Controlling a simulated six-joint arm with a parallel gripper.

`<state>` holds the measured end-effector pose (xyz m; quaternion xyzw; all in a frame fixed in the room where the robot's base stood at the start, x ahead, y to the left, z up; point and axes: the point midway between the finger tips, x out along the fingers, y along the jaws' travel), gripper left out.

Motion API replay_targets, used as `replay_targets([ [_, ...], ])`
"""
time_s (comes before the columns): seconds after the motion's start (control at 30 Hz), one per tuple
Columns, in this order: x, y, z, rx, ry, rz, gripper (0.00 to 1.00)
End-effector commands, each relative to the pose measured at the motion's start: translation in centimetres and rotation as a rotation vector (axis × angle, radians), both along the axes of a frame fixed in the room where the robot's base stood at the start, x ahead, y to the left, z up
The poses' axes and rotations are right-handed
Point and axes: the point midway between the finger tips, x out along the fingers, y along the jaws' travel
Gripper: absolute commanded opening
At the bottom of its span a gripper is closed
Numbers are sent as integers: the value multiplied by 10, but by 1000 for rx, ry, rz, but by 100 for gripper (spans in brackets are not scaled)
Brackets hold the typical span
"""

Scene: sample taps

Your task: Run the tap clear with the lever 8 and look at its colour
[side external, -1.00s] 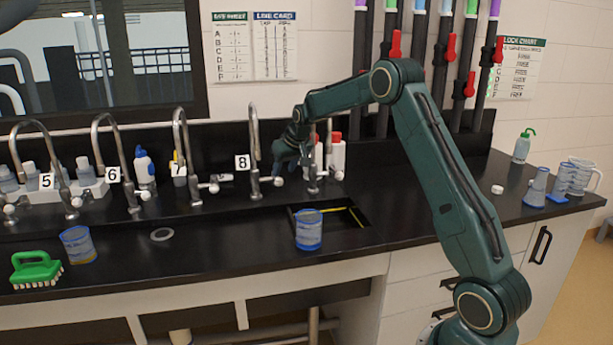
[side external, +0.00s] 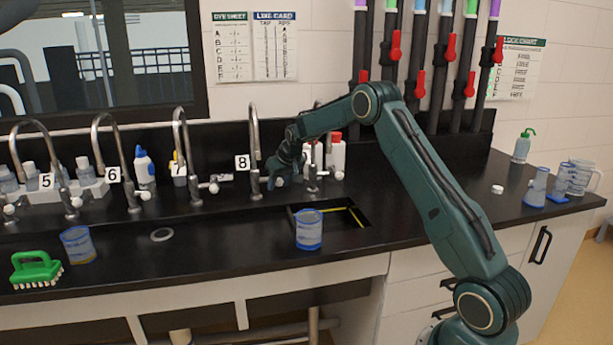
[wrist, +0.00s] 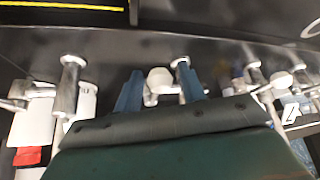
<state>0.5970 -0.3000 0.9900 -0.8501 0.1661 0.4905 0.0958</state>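The tap by the number 8 tag (side external: 242,162) is a tall metal gooseneck (side external: 254,140). Its white-tipped lever (side external: 278,181) points to the right in the side view. My gripper (side external: 272,178) is at this lever, pointing down. In the wrist view my gripper (wrist: 161,92) is open, its two blue fingers on either side of the white lever knob (wrist: 160,78), with gaps on both sides. A blue-marked clear beaker (side external: 308,232) stands at the front left edge of the sink opening (side external: 345,212). I see no water running and cannot tell any colour.
Other taps stand to the left, tagged 5 (side external: 47,181), 6 (side external: 113,174) and 7. Another tap (side external: 314,165) stands close on the right, with red-capped bottles (side external: 337,155) behind. A second beaker (side external: 77,244) and green brush (side external: 37,270) lie left. The front counter is mostly clear.

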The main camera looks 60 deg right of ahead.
Motion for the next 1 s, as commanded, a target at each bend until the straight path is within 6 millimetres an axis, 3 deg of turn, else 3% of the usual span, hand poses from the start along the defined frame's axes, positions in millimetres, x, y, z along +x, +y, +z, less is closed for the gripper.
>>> replay_targets([
  [0.37, -2, 1, 4, 0, 0, 0, 40],
  [1.0, -27, 11, 50, 0, -1, 0, 40],
])
